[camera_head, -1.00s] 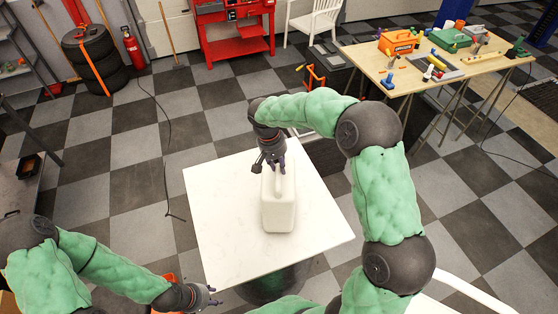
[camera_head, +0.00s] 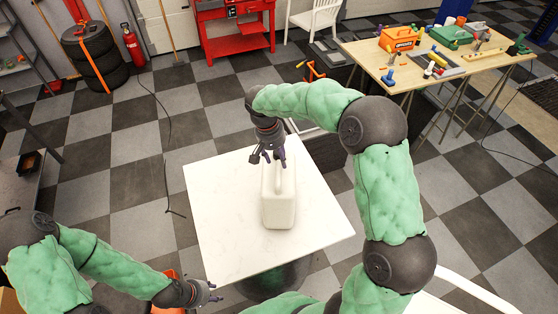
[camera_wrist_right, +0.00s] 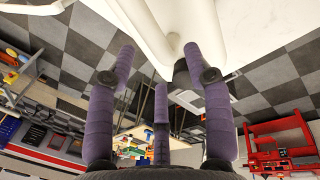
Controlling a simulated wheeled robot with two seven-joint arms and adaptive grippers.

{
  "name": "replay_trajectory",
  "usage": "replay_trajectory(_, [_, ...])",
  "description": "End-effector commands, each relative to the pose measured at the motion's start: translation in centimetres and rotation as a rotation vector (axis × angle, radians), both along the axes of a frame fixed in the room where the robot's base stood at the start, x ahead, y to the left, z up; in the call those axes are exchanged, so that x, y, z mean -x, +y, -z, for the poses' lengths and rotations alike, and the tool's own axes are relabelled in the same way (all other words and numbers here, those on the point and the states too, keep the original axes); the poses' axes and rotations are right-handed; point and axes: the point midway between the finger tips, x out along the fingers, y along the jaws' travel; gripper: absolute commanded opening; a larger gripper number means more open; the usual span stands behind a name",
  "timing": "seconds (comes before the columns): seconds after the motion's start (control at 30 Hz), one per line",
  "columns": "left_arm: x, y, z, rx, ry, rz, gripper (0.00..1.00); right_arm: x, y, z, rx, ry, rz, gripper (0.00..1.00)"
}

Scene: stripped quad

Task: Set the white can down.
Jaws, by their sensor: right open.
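The white can (camera_head: 279,208) stands upright on the white square table (camera_head: 222,215). Its handle is at the top, under my right gripper. My right gripper (camera_head: 274,160) is open, with its purple fingers spread just above and behind the handle. In the right wrist view the can (camera_wrist_right: 235,25) fills the upper part, and the open fingers (camera_wrist_right: 160,62) hold nothing between them. Whether a fingertip still touches the handle is hard to tell. My left gripper (camera_head: 213,295) is low at the left, off the table's near left corner, too small to read its fingers.
The table top is bare around the can. A wooden workbench (camera_head: 470,72) with tools and an orange toolbox (camera_head: 399,41) stands at the back right. A red workbench (camera_head: 236,38) and stacked tyres (camera_head: 95,58) are at the back. Checkered floor lies between.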

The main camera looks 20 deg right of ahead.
Motion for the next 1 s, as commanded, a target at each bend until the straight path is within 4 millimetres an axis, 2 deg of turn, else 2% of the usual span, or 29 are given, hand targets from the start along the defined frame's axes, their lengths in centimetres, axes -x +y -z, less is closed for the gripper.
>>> replay_trajectory(0.1, [0.0, 0.0, 0.4, 0.000, 0.000, 0.000, 0.40, -0.4, 0.5, -2.6, 0.001, -0.007, -0.001, 0.51])
replay_trajectory(0.3, [0.0, 0.0, 0.7, 0.000, 0.000, 0.000, 0.40, -0.6, 1.2, -6.3, -0.001, -0.006, -0.001, 0.51])
replay_trajectory(0.5, [0.0, 0.0, 0.8, 0.000, 0.000, 0.000, 0.40, -0.7, 1.6, -8.6, -0.001, -0.003, -0.001, 0.51])
replay_trajectory(0.67, [0.0, 0.0, 0.8, 0.000, 0.000, 0.000, 0.40, -0.7, 1.7, -9.2, -0.001, -0.001, -0.001, 0.51])
replay_trajectory(1.0, [0.0, 0.0, 0.8, 0.000, 0.000, 0.000, 0.40, -0.7, 1.7, -9.2, -0.001, -0.001, -0.001, 0.51])
